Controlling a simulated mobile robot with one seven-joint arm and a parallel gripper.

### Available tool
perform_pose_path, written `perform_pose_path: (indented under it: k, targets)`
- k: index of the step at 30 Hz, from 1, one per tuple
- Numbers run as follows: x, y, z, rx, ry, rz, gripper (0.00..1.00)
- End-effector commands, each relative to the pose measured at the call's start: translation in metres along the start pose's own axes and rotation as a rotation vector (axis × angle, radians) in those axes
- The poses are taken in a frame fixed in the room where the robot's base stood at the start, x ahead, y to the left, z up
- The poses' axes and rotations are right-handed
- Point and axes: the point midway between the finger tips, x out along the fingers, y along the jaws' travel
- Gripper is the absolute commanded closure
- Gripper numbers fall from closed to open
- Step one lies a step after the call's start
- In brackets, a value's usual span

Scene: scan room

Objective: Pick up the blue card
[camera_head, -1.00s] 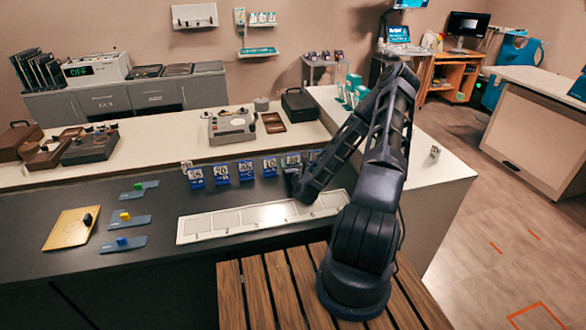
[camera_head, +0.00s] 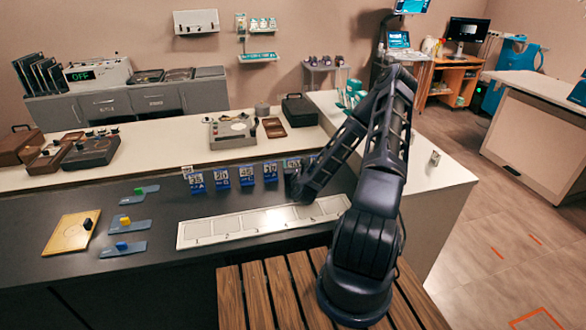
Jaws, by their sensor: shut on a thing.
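Several blue cards with white number tops stand in a row along the back of the dark counter. The leftmost ones, including one blue card (camera_head: 196,182) and another (camera_head: 246,175), stand clear of my arm. The rightmost blue card (camera_head: 292,163) is partly covered by my gripper (camera_head: 291,182), with only its top showing. My gripper reaches down to it from the right and is shut on it. The fingertips are dark and small here, so the exact grip is hidden. The card looks upright and still in line with the row.
A white numbered strip (camera_head: 222,228) lies in front of the cards. Three flat blue-grey plates with green, yellow and blue (camera_head: 122,246) blocks lie to the left, beside a yellow board (camera_head: 66,236). A grey device (camera_head: 232,131) stands on the white counter behind.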

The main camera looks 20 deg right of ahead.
Motion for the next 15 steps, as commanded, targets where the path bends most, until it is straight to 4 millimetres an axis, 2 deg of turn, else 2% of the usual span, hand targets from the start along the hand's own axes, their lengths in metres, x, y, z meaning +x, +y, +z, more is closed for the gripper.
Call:
perform_pose_path:
  k: [5, 8, 15]
  targets:
    - [0.000, -0.001, 0.018, 0.001, -0.002, -0.002, 0.69]
    - [0.000, -0.001, 0.038, 0.000, -0.004, -0.001, 0.69]
    - [0.000, -0.002, 0.098, -0.002, -0.005, -0.002, 0.69]
